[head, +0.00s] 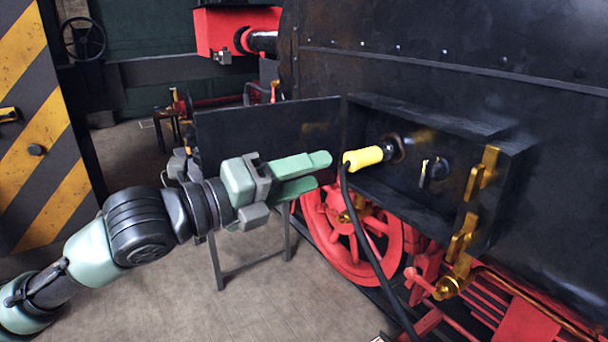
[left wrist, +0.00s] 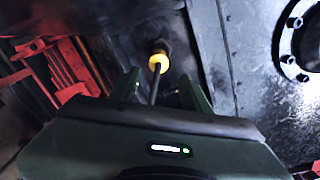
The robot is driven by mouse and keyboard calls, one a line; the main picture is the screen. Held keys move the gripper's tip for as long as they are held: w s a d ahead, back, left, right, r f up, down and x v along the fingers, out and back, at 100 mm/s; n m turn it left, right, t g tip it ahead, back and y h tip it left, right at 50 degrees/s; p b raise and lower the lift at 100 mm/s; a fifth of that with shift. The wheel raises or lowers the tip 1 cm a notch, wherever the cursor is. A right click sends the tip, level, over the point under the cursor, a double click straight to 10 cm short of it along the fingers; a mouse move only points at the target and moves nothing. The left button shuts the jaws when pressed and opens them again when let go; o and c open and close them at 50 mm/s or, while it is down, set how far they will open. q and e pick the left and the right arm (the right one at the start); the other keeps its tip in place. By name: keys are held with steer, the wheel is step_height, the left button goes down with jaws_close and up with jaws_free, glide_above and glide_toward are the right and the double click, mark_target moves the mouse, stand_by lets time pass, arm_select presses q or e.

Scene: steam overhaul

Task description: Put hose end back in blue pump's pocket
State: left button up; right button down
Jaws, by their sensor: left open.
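The yellow hose end (head: 364,157) sits at a dark round fitting (head: 392,148) inside the open black box on the locomotive's side. A black hose (head: 362,236) hangs from it. My left gripper (head: 325,172) is open and empty, its green fingers just left of the hose end and apart from it. In the left wrist view the yellow hose end (left wrist: 158,62) shows ahead, between the two fingers (left wrist: 160,88). I see no blue pump or pocket in either view. My right gripper is not in view.
The box's open door (head: 262,137) stands behind my left gripper. Brass latches (head: 462,238) line the box's right side. Red wheels (head: 345,230) lie below. A striped yellow and black panel (head: 38,130) stands at left. The floor (head: 170,285) at lower left is clear.

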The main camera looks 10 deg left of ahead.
mark_target(349, 163)
arm_select(q)
steer(key=p+x, duration=0.1)
steer(key=x, duration=0.6)
steer(key=shift+w+d+p, duration=0.25)
steer(key=shift+w+p, duration=0.05)
steer(key=shift+p, duration=0.05)
steer(key=shift+w+d+f, duration=0.15)
steer(key=shift+w+d, duration=0.2)
steer(key=shift+w, duration=0.1)
jaws_close()
steer(key=shift+s+a, duration=0.1)
